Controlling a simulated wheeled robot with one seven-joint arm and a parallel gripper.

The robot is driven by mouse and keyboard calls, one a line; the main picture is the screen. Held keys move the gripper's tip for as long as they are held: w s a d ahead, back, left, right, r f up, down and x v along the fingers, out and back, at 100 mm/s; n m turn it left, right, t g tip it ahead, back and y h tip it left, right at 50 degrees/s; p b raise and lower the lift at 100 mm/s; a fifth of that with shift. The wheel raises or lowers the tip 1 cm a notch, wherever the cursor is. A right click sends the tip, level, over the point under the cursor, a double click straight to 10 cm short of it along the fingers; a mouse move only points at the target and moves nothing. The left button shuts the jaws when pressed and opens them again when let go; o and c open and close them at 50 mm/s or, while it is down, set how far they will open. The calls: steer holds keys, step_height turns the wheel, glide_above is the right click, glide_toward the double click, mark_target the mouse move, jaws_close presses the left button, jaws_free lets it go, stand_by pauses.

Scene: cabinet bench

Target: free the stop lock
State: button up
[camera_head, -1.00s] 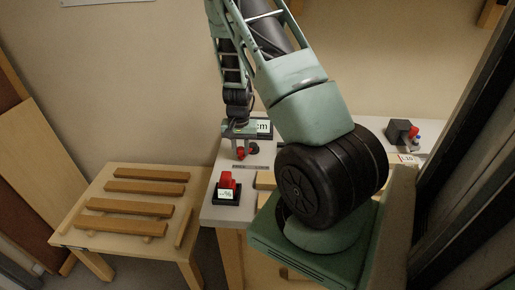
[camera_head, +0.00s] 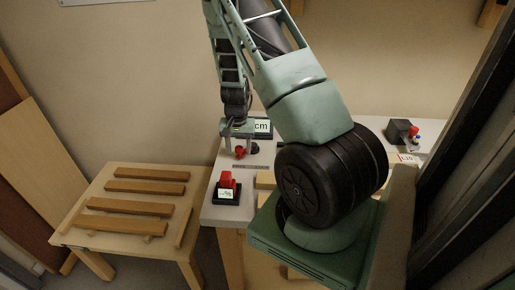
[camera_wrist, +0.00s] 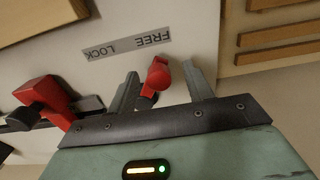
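The stop lock is a small red knob (camera_wrist: 158,75) on a dark mount, beside a strip marked FREE and LOCK (camera_wrist: 126,46) in the wrist view. The knob (camera_head: 240,153) also shows in the head view on the grey bench top. My gripper (camera_wrist: 163,82) is open, its two fingers on either side of the knob. The knob sits closer to the left finger in the wrist view, with a clear gap to the right finger. I cannot tell whether the left finger touches it. In the head view my gripper (camera_head: 238,143) is just over the knob.
A red block on a black base with a % display (camera_head: 228,188) stands in front of the knob. A display reading cm (camera_head: 263,128) is behind it. A dark box with a red part (camera_head: 402,132) is far right. A wooden table with several slats (camera_head: 120,222) stands left.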

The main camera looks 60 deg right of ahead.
step_height(320, 180, up, 9)
steer(key=p, duration=0.7)
stand_by(0.3)
stand_by(0.4)
steer(key=w+a+r+n+y+b, duration=0.1)
steer(key=a+r+n+b, duration=0.3)
steer(key=a, duration=1.1)
steer(key=a+r+n+y+b, duration=0.1)
steer(key=a+r+n, duration=0.4)
steer(key=a, duration=1)
steer(key=s+a+r+n+b, duration=0.1)
steer(key=s+a+n+b, duration=0.1)
steer(key=s+a+n, duration=0.3)
steer(key=s+a+n+h+b, duration=0.1)
steer(key=s+a+n, duration=0.5)
steer(key=s, duration=0.7)
steer(key=a+b, duration=0.1)
steer(key=a, duration=0.1)
steer(key=shift+s+a+r, duration=0.35)
steer(key=shift+r, duration=0.05)
